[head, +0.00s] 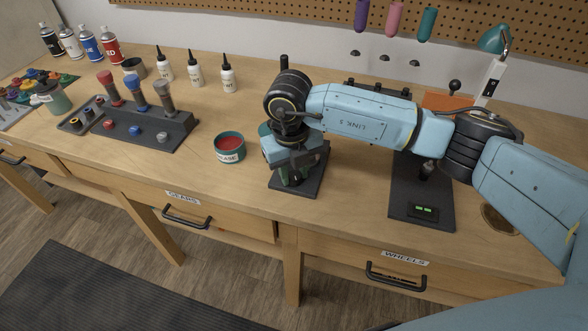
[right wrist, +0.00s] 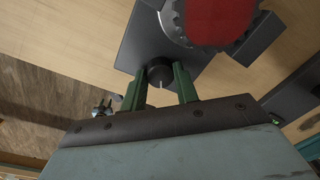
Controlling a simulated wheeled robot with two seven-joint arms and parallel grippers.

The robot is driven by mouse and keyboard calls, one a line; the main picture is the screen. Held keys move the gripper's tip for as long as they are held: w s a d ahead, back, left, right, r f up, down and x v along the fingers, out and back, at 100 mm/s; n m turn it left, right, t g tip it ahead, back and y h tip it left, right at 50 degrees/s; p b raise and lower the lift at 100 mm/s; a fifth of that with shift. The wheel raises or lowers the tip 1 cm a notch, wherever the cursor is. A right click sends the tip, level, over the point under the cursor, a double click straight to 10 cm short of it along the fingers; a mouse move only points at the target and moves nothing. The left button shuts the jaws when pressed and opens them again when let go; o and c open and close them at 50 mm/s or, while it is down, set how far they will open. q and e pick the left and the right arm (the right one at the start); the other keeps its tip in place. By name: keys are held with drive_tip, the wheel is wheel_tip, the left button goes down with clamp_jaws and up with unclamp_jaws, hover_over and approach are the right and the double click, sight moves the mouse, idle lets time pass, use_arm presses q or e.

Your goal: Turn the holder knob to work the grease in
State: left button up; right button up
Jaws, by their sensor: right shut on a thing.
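The holder is a dark base plate (head: 312,178) near the front edge of the bench, mostly hidden in the head view by my right gripper (head: 297,176). In the right wrist view its plate (right wrist: 140,38) carries a toothed dark part with a red face (right wrist: 220,18). A black knob (right wrist: 160,75) with a white mark sits at the holder's edge. My right gripper (right wrist: 160,90) has its two green fingers on either side of the knob and is shut on it. The open grease tin (head: 229,147), red inside, stands left of the holder. My left gripper is not in view.
A dark stand with red, blue and grey handled tools (head: 150,125) is on the left. Several white bottles (head: 195,75) stand behind. A dark plate with a green display (head: 424,209) lies to the right. Bare bench shows around the tin.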

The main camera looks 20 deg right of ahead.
sight(291, 175)
drive_tip(key=m+p, duration=0.1)
drive_tip(key=m, duration=0.4)
drive_tip(key=shift+r+m, duration=0.1)
drive_tip(key=shift+m, duration=0.2)
idle(0.4)
drive_tip(key=o, duration=1)
drive_tip(key=r, duration=1.3)
drive_tip(key=shift+w+a+r, duration=0.15)
drive_tip(key=shift+a, duration=0.15)
